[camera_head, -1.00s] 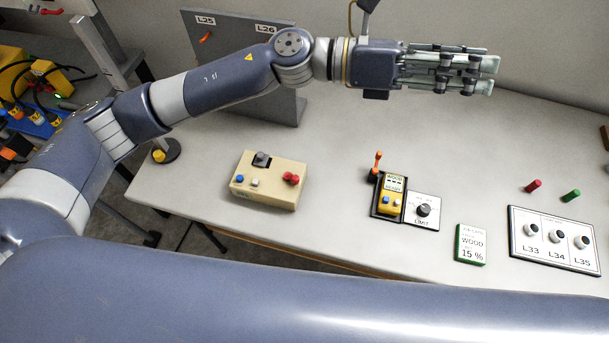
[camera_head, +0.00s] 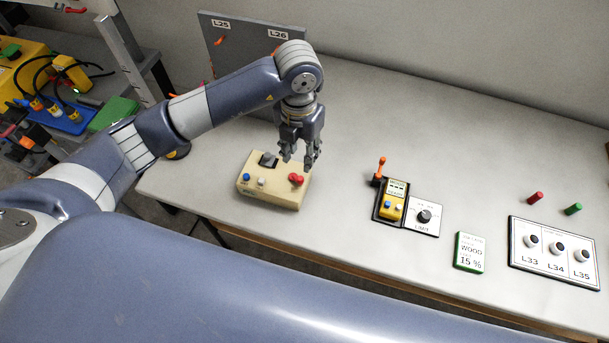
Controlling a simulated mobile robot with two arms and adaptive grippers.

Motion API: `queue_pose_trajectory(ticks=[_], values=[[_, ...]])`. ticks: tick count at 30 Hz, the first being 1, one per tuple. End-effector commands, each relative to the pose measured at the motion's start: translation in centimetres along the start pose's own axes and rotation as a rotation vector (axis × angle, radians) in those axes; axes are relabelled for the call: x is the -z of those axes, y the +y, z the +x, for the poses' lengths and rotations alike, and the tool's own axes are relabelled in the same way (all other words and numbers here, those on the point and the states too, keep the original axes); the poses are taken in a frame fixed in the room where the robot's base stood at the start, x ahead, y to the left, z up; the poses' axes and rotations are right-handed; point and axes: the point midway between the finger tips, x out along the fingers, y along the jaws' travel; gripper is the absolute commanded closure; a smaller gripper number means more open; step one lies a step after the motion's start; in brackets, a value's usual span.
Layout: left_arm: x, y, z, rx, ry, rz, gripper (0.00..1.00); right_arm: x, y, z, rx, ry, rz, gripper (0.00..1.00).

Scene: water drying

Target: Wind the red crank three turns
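The beige box (camera_head: 270,196) stands near the table's left front edge. On its right side is a small red part with two rounded ends, which looks like the red crank (camera_head: 296,179). My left gripper (camera_head: 299,163) points down just above and behind this red part. Its fingers are spread apart, with nothing seen between them. They look close to the red part, but I cannot tell whether they touch it. My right gripper is not in view.
The box also has a grey switch (camera_head: 268,160), a blue button and a white button. To the right are a yellow meter (camera_head: 392,207), a LIMIT dial panel (camera_head: 424,228), a green-framed WOOD card (camera_head: 469,265) and an L33–L35 panel (camera_head: 512,255). The table's back middle is clear.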

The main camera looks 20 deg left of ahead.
Motion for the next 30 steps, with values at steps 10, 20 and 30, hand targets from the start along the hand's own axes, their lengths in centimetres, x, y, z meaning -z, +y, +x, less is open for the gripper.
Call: queue_pose_trajectory(ticks=[10,20,30], values=[[0.2,0.1,5.0,-0.005,0.007,-0.008,0.66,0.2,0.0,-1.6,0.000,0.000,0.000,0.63],[0.1,0.1,9.9,-0.004,0.003,-0.006,0.66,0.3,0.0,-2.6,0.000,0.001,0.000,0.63],[0.0,0.1,10.7,-0.004,0.001,-0.004,0.66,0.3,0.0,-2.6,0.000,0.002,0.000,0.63]])
